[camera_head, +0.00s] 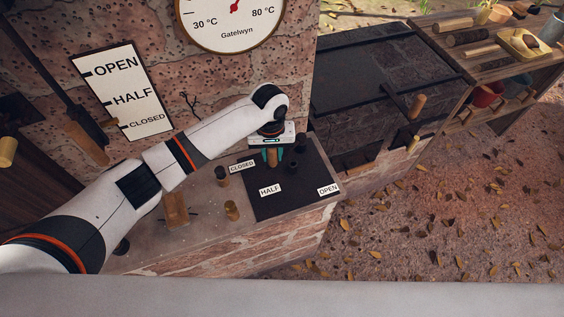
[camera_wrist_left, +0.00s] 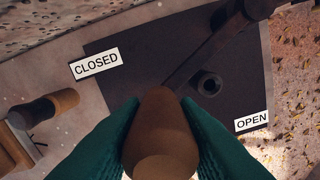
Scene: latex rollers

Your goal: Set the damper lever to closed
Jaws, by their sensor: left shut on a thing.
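My left gripper (camera_head: 272,157) is shut on the damper lever's wooden handle, low over the dark plate (camera_head: 262,209). In the left wrist view the brown handle (camera_wrist_left: 160,130) sits between the green fingers, and the dark lever arm (camera_wrist_left: 212,50) runs up and right from it. The plate carries the labels CLOSED (camera_head: 242,166), HALF (camera_head: 270,190) and OPEN (camera_head: 328,189). In the head view the handle is nearer to CLOSED than to OPEN, to the right of the CLOSED label. HALF is not visible in the wrist view. My right gripper is not in view.
A wall sign (camera_head: 125,90) reads OPEN, HALF, CLOSED beside a temperature dial (camera_head: 235,18). A dark stove-like box (camera_head: 365,65) and a wooden shelf (camera_head: 480,62) stand to the right.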

